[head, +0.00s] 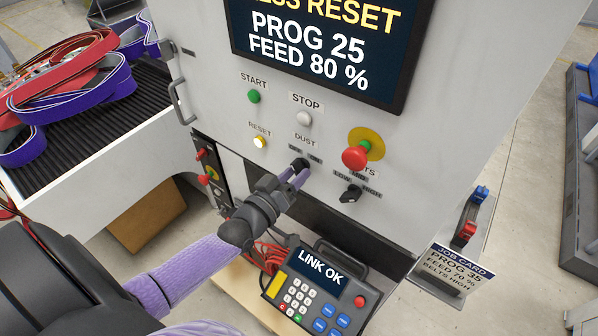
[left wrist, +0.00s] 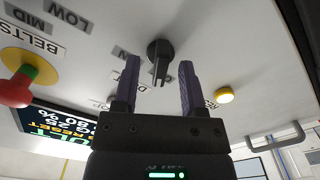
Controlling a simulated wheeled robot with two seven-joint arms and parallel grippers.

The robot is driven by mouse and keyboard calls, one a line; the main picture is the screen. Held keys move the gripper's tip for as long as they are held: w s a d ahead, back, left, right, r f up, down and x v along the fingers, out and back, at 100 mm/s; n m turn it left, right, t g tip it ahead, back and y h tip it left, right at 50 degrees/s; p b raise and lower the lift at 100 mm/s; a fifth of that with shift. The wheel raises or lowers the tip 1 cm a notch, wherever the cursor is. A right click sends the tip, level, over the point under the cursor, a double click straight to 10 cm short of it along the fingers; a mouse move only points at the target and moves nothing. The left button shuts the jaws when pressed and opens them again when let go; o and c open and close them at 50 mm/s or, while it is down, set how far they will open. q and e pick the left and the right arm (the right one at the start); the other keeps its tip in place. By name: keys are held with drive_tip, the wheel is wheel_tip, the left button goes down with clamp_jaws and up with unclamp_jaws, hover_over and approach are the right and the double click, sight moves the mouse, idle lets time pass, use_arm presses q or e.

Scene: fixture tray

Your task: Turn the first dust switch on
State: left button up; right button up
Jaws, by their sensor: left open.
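The dust switch, a black rotary knob (head: 300,163), sits on the grey machine panel under the DUST label, with small OFF and ON labels above it. In the left wrist view the knob (left wrist: 158,54) has its grip bar pointing down the picture. My left gripper (head: 295,176) is open at the panel with its purple fingers near the knob. In the left wrist view my left gripper (left wrist: 158,85) has one finger on each side of the knob's bar, with a gap on both sides. The fingers partly hide the labels. My right gripper is out of view.
Close by are the green START button (head: 254,96), white STOP button (head: 303,118), lit yellow RESET button (head: 260,142), red emergency stop (head: 355,158) and black belts knob (head: 351,194). A keypad pendant (head: 318,285) reading LINK OK stands below my left wrist.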

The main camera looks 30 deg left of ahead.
use_arm(q)
drive_tip(key=shift+w, duration=0.6)
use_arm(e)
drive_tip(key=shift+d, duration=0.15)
use_arm(q)
drive_tip(key=shift+c, duration=0.4)
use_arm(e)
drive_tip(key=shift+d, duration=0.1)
use_arm(q)
clamp_jaws()
drive_tip(key=shift+m, duration=0.4)
drive_tip(key=shift+m+p, duration=0.35)
drive_tip(key=shift+m, duration=0.55)
drive_tip(key=m, duration=0.3)
drive_tip(key=shift+a+m+p, duration=0.1)
drive_tip(key=shift+m+p, duration=0.2)
drive_tip(key=shift+m, duration=0.1)
drive_tip(key=m, duration=0.5)
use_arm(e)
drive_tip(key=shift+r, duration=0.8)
use_arm(q)
drive_tip(key=shift+m, duration=0.4)
